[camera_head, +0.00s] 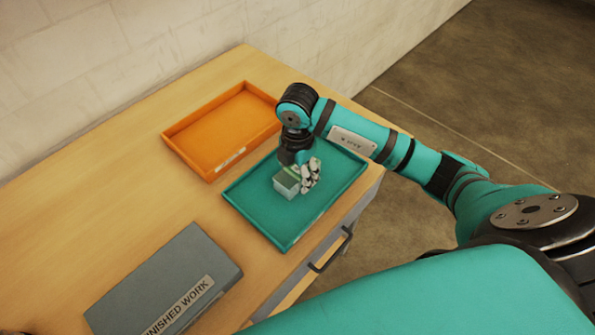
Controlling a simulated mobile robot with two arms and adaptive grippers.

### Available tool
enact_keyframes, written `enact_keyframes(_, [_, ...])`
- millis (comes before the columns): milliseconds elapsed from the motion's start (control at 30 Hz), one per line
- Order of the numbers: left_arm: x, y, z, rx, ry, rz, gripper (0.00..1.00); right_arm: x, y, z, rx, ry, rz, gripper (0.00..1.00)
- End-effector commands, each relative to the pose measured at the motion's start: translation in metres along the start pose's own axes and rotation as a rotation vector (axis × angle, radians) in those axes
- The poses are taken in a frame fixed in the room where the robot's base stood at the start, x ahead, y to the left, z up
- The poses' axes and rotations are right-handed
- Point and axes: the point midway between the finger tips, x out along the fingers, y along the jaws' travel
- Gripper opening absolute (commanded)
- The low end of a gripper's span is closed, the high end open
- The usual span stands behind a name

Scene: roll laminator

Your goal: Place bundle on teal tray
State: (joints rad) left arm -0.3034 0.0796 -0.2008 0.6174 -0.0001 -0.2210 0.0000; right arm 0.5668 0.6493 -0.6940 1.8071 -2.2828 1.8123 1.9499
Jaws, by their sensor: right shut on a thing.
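The teal tray (254,223) lies on the wooden table near its right edge. My right gripper (298,182) reaches down over the middle of the tray. It is shut on the bundle (286,184), a small pale grey-green block with a green top. The bundle is inside the tray's outline as seen from above. I cannot tell whether it touches the tray floor. The gripper's fingers cover the bundle's right side. My left gripper is not in view.
An empty orange tray (184,129) lies behind and left of the teal tray. A grey box labelled FINISHED WORK (165,270) is at the front left. A drawer handle (332,250) projects below the table's right edge. The table's left part (70,225) is clear.

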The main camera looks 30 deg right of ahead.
Motion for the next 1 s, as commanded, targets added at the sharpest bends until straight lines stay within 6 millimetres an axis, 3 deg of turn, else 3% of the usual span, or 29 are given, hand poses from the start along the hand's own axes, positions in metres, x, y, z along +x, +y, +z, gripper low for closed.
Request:
enact_keyframes(33, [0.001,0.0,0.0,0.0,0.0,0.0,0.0,0.001,0.0,0.0,0.0,0.0,0.0,0.59])
enact_keyframes(200, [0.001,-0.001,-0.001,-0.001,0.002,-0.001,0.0,0.001,0.0,0.0,0.001,0.0,-0.001,0.81])
enact_keyframes(567, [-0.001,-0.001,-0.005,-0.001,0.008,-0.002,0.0,-0.005,0.0,0.0,0.0,0.0,0.001,0.81])
enact_keyframes(767, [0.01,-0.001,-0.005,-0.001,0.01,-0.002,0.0,-0.037,0.002,0.001,0.0,-0.002,0.006,0.81])
enact_keyframes(933, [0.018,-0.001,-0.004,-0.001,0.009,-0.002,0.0,-0.075,0.001,0.001,-0.001,-0.003,0.006,0.81])
enact_keyframes(1000, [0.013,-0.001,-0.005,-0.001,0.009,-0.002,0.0,-0.093,0.001,0.002,0.0,-0.005,0.005,0.81])
